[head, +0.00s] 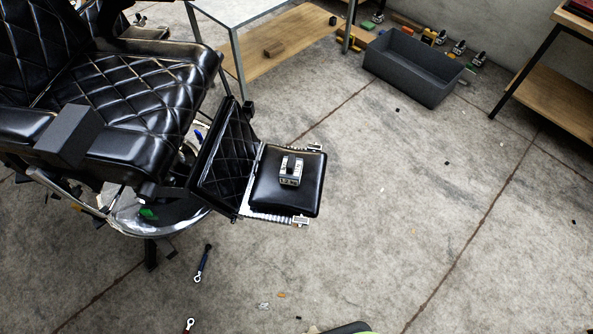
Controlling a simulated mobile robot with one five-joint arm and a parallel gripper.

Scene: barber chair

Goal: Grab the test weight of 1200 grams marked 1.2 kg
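A small metallic grey block with a dark handle-like top, which looks like the test weight (291,178), sits on the black padded footrest (310,198) of the barber chair. It stands near the middle of the pad with bare padding around it. Any marking on it is too small to read. My gripper is not in view.
The black quilted chair (135,85) fills the upper left. A grey bin (412,68) stands at the back, with several small items by the wall. A table (553,92) is at right. Rod-like parts (202,264) lie on the floor. The right floor is mostly clear.

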